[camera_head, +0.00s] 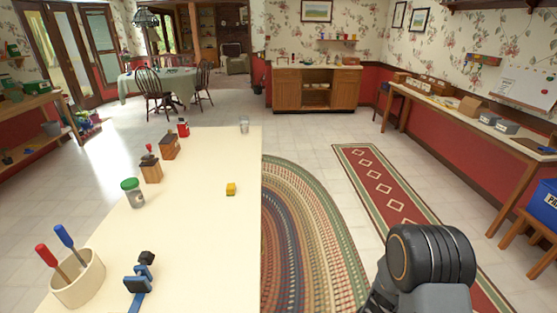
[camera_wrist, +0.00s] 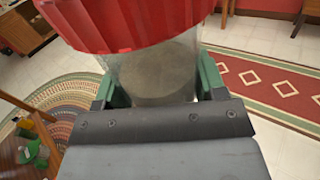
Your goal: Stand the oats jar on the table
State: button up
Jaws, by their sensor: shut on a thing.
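A jar with a ribbed red lid and a clear body of pale beige contents, which I take for the oats jar (camera_wrist: 158,60), fills the top of the wrist view. My gripper (camera_wrist: 158,87) is shut on its body, with a green finger on each side. The jar's far end is out of frame. The cream table (camera_head: 205,240) is at the left of the head view. In that view only part of my arm shows at the lower right, and neither gripper nor jar is visible.
The table's front right is bare.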

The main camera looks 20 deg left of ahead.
aim_at(219, 253)
jog(key=i, duration=2.15)
jog(key=u, duration=4.85)
